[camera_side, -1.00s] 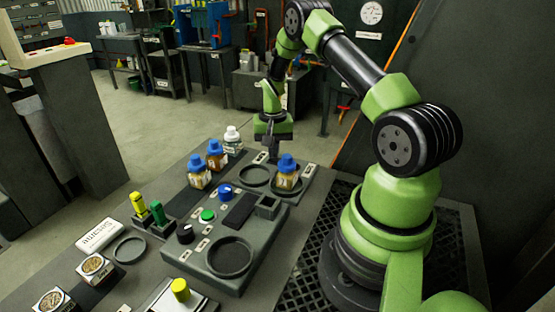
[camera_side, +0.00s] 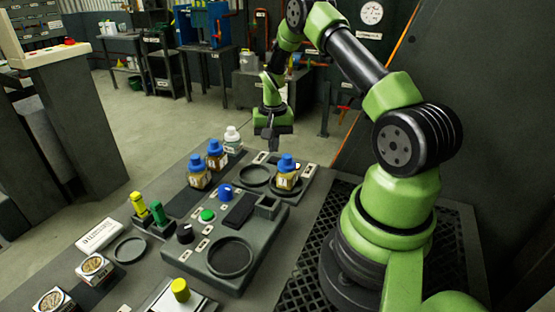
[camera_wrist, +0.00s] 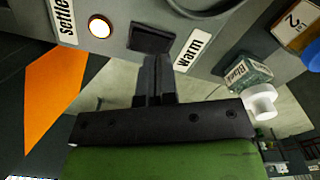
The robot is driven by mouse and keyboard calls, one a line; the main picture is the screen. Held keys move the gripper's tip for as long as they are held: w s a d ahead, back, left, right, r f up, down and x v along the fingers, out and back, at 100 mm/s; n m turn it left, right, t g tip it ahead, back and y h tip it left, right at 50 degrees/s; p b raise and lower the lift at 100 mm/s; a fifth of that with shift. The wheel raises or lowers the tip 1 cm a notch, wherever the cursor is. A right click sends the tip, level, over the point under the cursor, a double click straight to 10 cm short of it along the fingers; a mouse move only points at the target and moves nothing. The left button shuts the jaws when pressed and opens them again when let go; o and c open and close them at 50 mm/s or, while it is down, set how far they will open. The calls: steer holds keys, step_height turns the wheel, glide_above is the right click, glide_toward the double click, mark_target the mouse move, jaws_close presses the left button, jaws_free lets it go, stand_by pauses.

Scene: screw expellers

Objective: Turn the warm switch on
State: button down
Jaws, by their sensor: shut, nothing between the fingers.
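The warm switch is a black rocker (camera_wrist: 150,38) beside the white "warm" label (camera_wrist: 192,50) in the wrist view. It looks tilted. My gripper (camera_wrist: 154,60) is shut and empty, with its fingertips close below the rocker's near edge in that view; I cannot tell whether they touch. A round indicator (camera_wrist: 99,26) next to the rocker glows white. In the side view my gripper (camera_side: 274,148) points down over the far end of the station, behind a blue-capped bottle (camera_side: 287,178). The rocker cannot be made out there.
A "settle" label (camera_wrist: 64,20) sits beyond the indicator. A white-capped bottle (camera_side: 232,141) and two blue-capped bottles (camera_side: 215,155) (camera_side: 198,172) stand left of my gripper. The front panel (camera_side: 218,263) carries knobs, a green button and a round recess.

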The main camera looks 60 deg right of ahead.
mark_target(273, 159)
steer(key=shift+r, duration=2.2)
steer(key=shift+r, duration=0.15)
steer(key=a+r+n+t, duration=0.3)
steer(key=a+r, duration=1)
steer(key=r, duration=0.3)
steer(key=s+a+r+n+t+y, duration=0.1)
steer(key=s+a+r+n+t, duration=0.1)
steer(key=s+a, duration=0.4)
steer(key=s+a+r+n+t+y, duration=0.1)
steer(key=s+a+r+n+t, duration=0.1)
steer(key=s+a, duration=0.4)
steer(key=s+r+n, duration=0.1)
steer(key=s+r, duration=0.1)
steer(key=s, duration=0.1)
steer(key=shift+a, duration=0.25)
